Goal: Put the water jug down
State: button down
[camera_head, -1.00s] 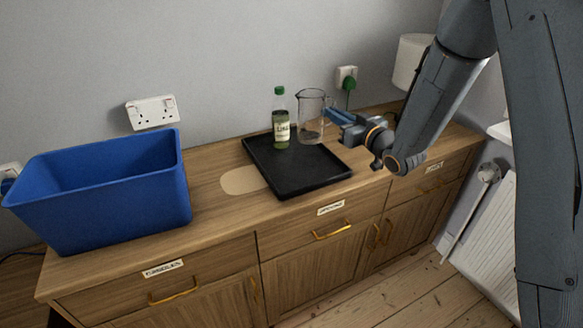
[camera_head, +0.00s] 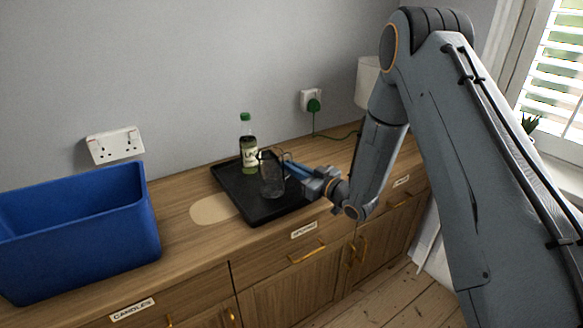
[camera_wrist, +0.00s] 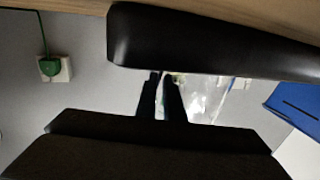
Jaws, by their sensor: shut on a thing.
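The clear glass water jug (camera_head: 270,177) is upright at the black tray (camera_head: 232,187), in front of the green-capped bottle. My gripper (camera_head: 290,172) is shut on the jug at its right, handle side. I cannot tell whether the jug's base touches the tray or hangs just above it. In the wrist view my gripper (camera_wrist: 162,95) shows as two dark fingers close together, with part of the clear jug (camera_wrist: 200,95) behind them. Most of the jug is hidden there.
A green bottle (camera_head: 248,150) stands on the tray behind the jug. A blue bin (camera_head: 80,225) is on the left of the wooden cabinet top (camera_head: 180,203). A pale oval patch (camera_head: 213,209) lies left of the tray. A white lamp (camera_head: 369,80) stands at the back right.

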jog(key=shift+f, duration=0.15)
jog(key=shift+f, duration=0.15)
jog(key=c, duration=1.9)
grip_release()
jog(key=shift+o, duration=0.2)
